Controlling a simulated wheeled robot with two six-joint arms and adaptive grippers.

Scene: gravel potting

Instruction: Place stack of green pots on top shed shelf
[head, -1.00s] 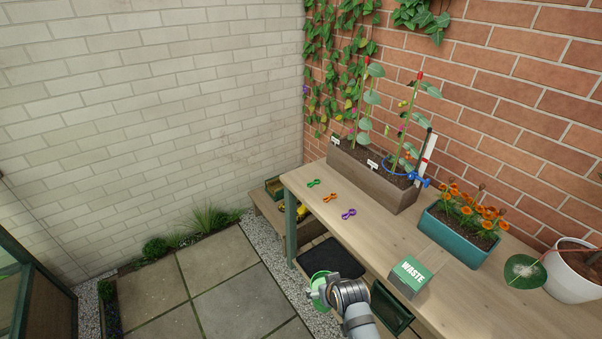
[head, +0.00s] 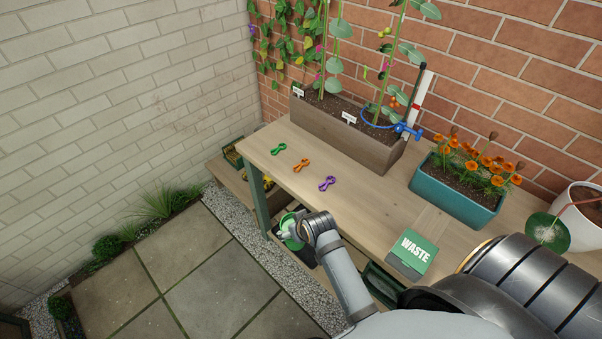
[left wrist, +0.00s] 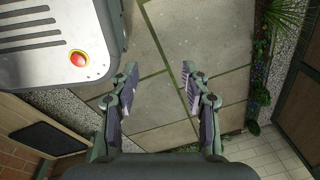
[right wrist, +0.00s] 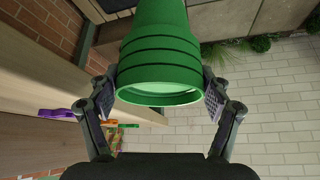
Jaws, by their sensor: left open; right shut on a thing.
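The stack of green pots (right wrist: 160,50) is in my right gripper (right wrist: 160,88), whose fingers press on both sides of the rims. Several stacked rims show, and the open mouth faces the right wrist camera. In the head view the green pots (head: 289,226) show small beside the workbench's front edge, partly covered by the right gripper (head: 299,230). My left gripper (left wrist: 158,82) is open and empty above the paving. I cannot make out the top shed shelf in any view.
The wooden workbench (head: 385,200) holds a planter (head: 345,134), a teal flower trough (head: 455,198), a green WASTE box (head: 412,252) and green, orange and purple clips. A lower shelf (head: 240,178) stands at its far end. Paving (head: 180,255) left of the bench is open.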

